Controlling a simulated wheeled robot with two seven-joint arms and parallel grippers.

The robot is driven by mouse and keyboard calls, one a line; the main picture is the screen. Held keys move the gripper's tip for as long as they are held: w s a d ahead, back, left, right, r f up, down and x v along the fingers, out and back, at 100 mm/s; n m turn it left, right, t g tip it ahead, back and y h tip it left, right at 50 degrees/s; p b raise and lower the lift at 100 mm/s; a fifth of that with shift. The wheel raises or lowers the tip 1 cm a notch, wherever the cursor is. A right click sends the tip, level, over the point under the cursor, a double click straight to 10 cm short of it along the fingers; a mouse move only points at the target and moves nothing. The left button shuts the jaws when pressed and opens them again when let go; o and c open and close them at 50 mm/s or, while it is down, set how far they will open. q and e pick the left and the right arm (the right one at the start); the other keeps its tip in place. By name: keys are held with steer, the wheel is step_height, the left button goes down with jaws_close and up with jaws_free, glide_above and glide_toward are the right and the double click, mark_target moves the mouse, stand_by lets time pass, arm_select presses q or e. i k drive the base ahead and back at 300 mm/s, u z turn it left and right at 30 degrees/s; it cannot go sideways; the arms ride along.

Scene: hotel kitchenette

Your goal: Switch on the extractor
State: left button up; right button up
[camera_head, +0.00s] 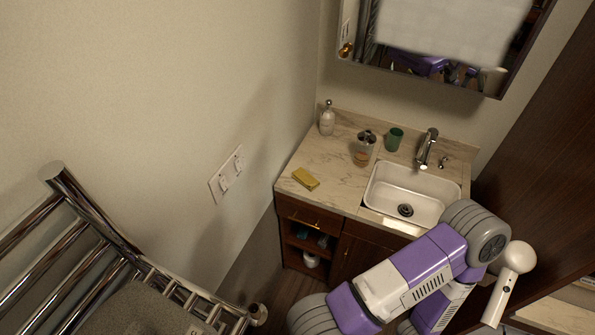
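A white switch plate (227,174) is fixed on the left wall, to the left of the washbasin counter. It carries two white rocker switches, and I cannot tell how they are set or read any label. No extractor itself can be made out. A purple and white arm of mine bends in at the lower right, in front of the counter and well apart from the plate. Neither of my grippers shows in this view.
A chrome towel rack (85,210) with a dark towel (145,310) juts out at lower left, below the plate. A white handheld device (508,280) is at right.

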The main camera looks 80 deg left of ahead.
mark_target(223, 183)
steer(key=z, duration=1.7)
steer(key=i, duration=3.05)
steer(key=u, duration=5.7)
steer(key=i, duration=2.2)
steer(key=u, duration=0.05)
